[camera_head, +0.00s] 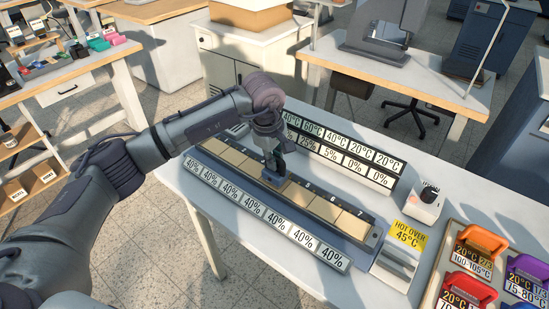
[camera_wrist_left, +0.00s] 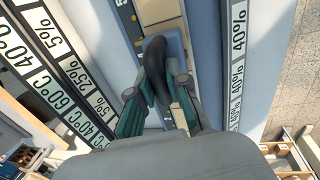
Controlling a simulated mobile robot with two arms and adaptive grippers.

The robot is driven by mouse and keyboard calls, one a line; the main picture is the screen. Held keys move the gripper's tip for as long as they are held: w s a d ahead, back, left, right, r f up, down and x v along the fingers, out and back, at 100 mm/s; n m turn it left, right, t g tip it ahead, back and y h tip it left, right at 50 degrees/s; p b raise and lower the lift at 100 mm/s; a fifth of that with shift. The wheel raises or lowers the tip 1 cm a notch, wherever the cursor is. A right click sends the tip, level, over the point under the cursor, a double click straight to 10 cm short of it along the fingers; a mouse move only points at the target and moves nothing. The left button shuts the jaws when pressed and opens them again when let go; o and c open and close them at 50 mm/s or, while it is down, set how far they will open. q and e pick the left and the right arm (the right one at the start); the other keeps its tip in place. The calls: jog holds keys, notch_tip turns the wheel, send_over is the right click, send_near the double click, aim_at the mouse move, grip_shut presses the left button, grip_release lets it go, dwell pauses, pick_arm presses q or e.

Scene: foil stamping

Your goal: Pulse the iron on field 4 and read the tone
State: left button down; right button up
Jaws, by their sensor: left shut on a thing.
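My left gripper (camera_head: 274,153) is shut on the black handle of the iron (camera_head: 272,180), which has a blue-grey base. The iron is upright over the middle of the tan field strip (camera_head: 322,207), just left of the field marked 5. The iron and gripper hide the number beneath, and I cannot tell whether the base touches the strip. In the left wrist view the iron's handle (camera_wrist_left: 156,62) sits between the green-padded fingers. Behind the strip, a display row (camera_head: 345,145) shows temperatures above percentages, partly hidden by my gripper. The front row (camera_head: 262,213) reads 40% repeatedly. My right gripper is not in view.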

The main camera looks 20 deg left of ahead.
pick_arm(q)
jog(key=shift+b, duration=0.3)
dwell(1.4)
jog(key=shift+r+p, duration=1.05)
jog(key=shift+r, duration=1.25)
